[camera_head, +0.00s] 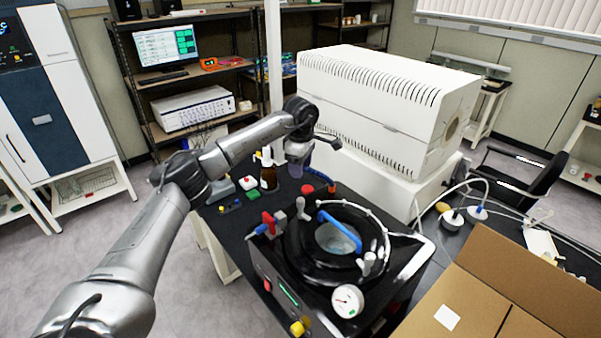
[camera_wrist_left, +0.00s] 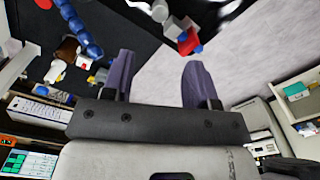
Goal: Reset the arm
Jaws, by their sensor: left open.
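My left arm (camera_head: 150,240) reaches in from the lower left, over the near side of the black bench. My left gripper (camera_head: 298,160) hangs over the back of the bench, just left of the large white machine, near a brown bottle (camera_head: 269,175). In the left wrist view, the two purple fingers of the left gripper (camera_wrist_left: 158,72) are apart with nothing between them. Beyond them lie the bench and grey floor. My right arm and gripper do not show in either view.
The black freeze dryer (camera_head: 283,272) with a blue handle (camera_head: 338,229) and a gauge (camera_head: 347,301) stands on the bench. The large white machine (camera_head: 385,95) is behind it. An open cardboard box (camera_head: 440,295) fills the lower right. Shelves and a monitor (camera_head: 166,47) are at the back.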

